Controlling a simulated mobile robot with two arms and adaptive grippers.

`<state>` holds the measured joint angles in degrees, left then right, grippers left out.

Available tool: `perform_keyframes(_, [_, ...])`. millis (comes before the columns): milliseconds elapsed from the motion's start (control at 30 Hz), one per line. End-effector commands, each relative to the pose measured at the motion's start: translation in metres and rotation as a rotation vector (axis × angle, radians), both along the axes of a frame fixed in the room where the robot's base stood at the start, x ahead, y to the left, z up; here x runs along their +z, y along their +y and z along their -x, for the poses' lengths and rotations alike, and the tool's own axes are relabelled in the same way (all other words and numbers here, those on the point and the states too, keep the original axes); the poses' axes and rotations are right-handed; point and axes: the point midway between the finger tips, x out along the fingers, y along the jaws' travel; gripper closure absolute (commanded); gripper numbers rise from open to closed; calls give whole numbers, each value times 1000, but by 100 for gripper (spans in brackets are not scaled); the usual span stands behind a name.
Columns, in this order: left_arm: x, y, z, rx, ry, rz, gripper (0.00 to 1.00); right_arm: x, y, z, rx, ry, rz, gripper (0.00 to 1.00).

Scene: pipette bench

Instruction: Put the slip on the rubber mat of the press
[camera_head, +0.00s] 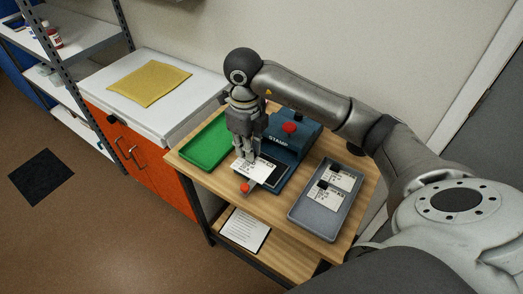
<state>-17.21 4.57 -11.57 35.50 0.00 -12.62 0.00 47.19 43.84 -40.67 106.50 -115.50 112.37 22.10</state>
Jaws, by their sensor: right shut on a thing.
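My right gripper (245,158) reaches down from above over the front left of the blue stamp press (298,143). It is shut on a white slip with dark print (263,171), gripping it at its upper left part. The slip lies over or just above the front of the press base; I cannot tell whether it touches. My left gripper is not in view.
A green tray (196,157) is left of the press. A grey tray (298,219) with printed slips is at its right. A red knob (290,127) tops the press. A printed sheet (244,229) lies on the lower shelf. A yellow mat (149,83) lies on the white cabinet.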

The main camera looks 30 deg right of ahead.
Motion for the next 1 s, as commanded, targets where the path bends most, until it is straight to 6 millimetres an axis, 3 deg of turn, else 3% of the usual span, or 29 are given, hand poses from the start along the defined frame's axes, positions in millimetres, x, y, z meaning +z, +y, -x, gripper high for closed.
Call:
perform_keyframes(133, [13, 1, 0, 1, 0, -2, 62, -13, -32, -20, -6, 5, 1, 100])
perform_keyframes(367, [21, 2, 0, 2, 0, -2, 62, -56, -58, -38, 0, 2, 0, 100])
perform_keyframes(633, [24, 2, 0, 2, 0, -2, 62, -76, -71, -47, 2, 1, -1, 100])
perform_keyframes(833, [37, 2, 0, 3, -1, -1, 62, -101, -69, -47, 3, 1, -2, 100])
perform_keyframes(1000, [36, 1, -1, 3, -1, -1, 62, -105, -70, -48, 3, -2, -1, 100])
